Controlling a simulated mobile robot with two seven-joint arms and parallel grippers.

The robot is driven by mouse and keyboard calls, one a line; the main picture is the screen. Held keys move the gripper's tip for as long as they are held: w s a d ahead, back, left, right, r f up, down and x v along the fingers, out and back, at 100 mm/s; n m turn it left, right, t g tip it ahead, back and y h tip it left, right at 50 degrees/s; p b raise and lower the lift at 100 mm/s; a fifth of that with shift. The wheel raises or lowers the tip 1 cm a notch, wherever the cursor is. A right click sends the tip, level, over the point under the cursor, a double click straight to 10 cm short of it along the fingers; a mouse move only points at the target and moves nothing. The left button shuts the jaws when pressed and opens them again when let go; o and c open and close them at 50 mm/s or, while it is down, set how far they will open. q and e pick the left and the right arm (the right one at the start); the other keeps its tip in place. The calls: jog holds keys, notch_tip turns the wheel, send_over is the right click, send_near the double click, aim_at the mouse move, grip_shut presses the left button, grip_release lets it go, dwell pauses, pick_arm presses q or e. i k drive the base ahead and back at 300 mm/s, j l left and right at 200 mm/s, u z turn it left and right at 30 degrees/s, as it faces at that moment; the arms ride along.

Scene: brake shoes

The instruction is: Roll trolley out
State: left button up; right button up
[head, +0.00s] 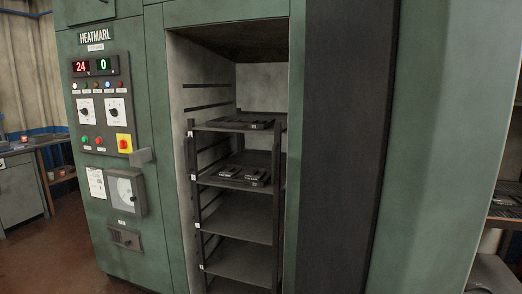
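The trolley (236,212) is a dark rack with several shelves, standing inside the open chamber of a green oven (155,180). Its upper shelf carries a dark tray (235,124) with dark pieces on it. The shelf below carries another tray (244,175) with dark pieces. The lower shelves in view look empty. The trolley's base and wheels are out of view below the picture. Neither of my grippers is in view.
A control panel (104,107) with lit displays reading 24 and 0 is on the oven front. A small box (141,157) and chart recorder (125,192) stick out below it. A bench (50,150) stands at left, shelving (503,206) at far right. Brown floor (50,262) is clear at lower left.

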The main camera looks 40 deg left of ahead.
aim_at(250, 259)
jog(key=i+j, duration=0.15)
jog(key=j, duration=0.35)
jog(key=i+j, duration=0.1)
jog(key=j, duration=0.45)
jog(key=i+j, duration=0.15)
jog(key=j, duration=0.35)
jog(key=i+j, duration=0.1)
jog(key=j, duration=0.45)
jog(key=i+j, duration=0.15)
jog(key=j, duration=0.35)
jog(key=i+j, duration=0.1)
jog(key=j, duration=0.4)
jog(key=i+j, duration=0.15)
jog(key=j, duration=0.4)
jog(key=i+j, duration=0.1)
jog(key=j, duration=0.4)
